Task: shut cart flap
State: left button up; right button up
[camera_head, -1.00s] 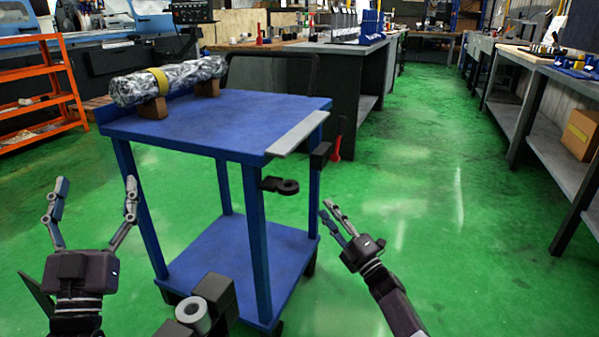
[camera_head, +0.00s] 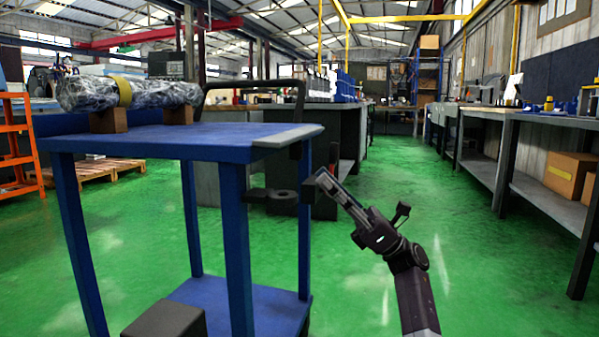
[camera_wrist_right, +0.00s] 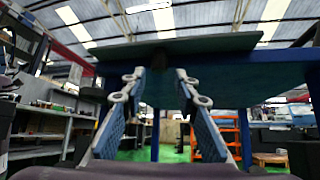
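The blue cart (camera_head: 170,140) stands left of centre. Its grey flap (camera_head: 290,136) lies along the right edge of the cart top and looks about level with it. My right gripper (camera_head: 322,182) is right of the cart, below the flap, its fingers pointing up and left. In the right wrist view, the two fingers (camera_wrist_right: 160,76) are apart with nothing between them. The flap's plate (camera_wrist_right: 190,46) spans above the fingertips there; I cannot tell whether they touch it. My left gripper is out of view.
A wrapped cylinder (camera_head: 150,92) rests on wooden blocks on the cart top. Green floor is open to the right, before workbenches (camera_head: 530,185).

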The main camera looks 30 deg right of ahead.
aim_at(296, 145)
jog(key=b+x, duration=0.2)
jog(key=x, duration=0.5)
jog(key=shift+r+b, duration=0.2)
jog(key=shift+b, duration=0.2)
jog(key=shift+a, duration=0.15)
